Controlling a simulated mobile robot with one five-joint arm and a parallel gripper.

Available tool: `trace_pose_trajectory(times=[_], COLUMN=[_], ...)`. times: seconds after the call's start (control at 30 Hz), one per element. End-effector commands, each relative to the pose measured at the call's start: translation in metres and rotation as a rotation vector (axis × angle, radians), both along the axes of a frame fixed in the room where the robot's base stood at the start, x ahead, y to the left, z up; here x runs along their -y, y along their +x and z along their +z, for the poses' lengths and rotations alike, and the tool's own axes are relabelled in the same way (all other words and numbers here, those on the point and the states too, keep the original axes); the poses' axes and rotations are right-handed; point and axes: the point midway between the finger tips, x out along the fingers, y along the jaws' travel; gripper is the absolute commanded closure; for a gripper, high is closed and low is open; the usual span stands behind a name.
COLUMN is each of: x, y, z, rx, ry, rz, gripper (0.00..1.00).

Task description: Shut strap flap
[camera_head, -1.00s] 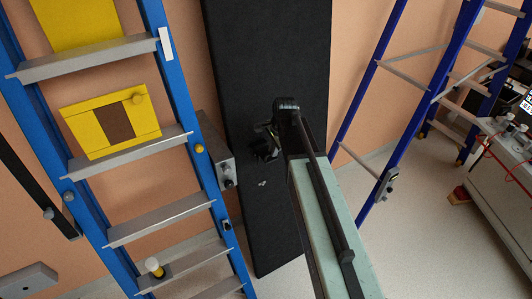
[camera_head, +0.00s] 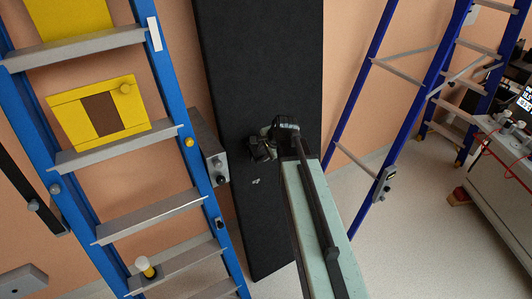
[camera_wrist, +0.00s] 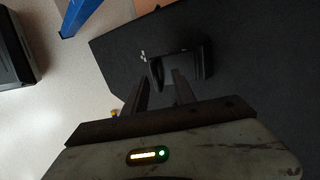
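No part is plainly marked as the strap flap. My gripper (camera_head: 262,152) is in front of the tall black board, well to the right of the panel. In the wrist view my gripper (camera_wrist: 160,80) has its two fingers apart with nothing seen between them. A dark bracket-like shape (camera_wrist: 205,60) lies beyond the fingertips; I cannot tell what it is.
The black board (camera_head: 265,60) leans behind my arm. Another blue ladder (camera_head: 415,110) and a bench (camera_head: 500,185) stand right. Floor between is clear.

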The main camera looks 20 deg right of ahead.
Motion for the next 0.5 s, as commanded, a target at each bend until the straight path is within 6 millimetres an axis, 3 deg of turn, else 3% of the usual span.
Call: trace_pose_trajectory(times=[0.23,0.5], x=[0.008,0.01], y=[-0.006,-0.032], z=[0.011,0.057], rx=[0.0,0.001], ry=[-0.001,0.0], rz=[-0.009,-0.005], gripper=[0.68,0.68])
